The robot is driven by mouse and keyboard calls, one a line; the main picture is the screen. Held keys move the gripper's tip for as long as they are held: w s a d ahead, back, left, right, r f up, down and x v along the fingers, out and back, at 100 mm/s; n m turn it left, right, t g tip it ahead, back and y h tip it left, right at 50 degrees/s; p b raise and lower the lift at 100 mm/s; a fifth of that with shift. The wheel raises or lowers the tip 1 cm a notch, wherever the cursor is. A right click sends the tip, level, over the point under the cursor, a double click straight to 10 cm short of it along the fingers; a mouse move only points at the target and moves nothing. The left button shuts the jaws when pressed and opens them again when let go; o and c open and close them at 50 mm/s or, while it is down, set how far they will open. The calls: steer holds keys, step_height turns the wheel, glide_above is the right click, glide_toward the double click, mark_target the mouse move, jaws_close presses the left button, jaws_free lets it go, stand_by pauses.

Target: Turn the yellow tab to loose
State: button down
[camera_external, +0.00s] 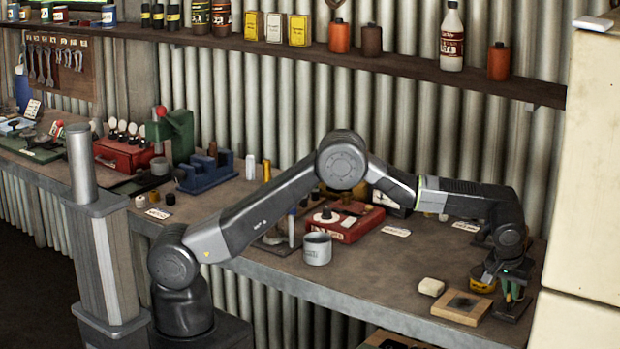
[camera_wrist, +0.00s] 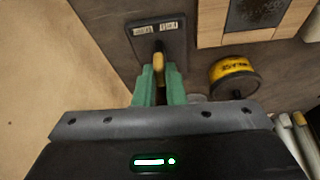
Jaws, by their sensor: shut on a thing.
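The yellow tab (camera_wrist: 158,62) sits on a dark plate (camera_wrist: 140,42) with two small pale labels, too blurred to read, at its far edge in the wrist view. My gripper (camera_wrist: 159,78) has its green fingers on both sides of the tab and is shut on it. The tab points roughly toward the gap between the labels. In the external view my gripper (camera_external: 513,288) points down at the right end of the bench, over the dark plate (camera_external: 510,311). The tab is hidden there by the fingers.
A yellow tin (camera_wrist: 234,74) stands close to the right of my fingers in the wrist view. A cream cabinet (camera_external: 585,200) stands close on the right.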

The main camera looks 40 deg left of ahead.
stand_by(0.3)
steer(key=c, duration=1.5)
jaws_free()
steer(key=b+v, duration=0.1)
steer(key=v, duration=1.2)
steer(key=shift+r+b, duration=0.4)
steer(key=shift+s+f, duration=0.1)
steer(key=p+x, duration=0.1)
steer(key=x, duration=1.2)
steer(key=shift+f+p, duration=0.35)
steer(key=shift+p, duration=0.05)
steer(key=shift+r, duration=0.15)
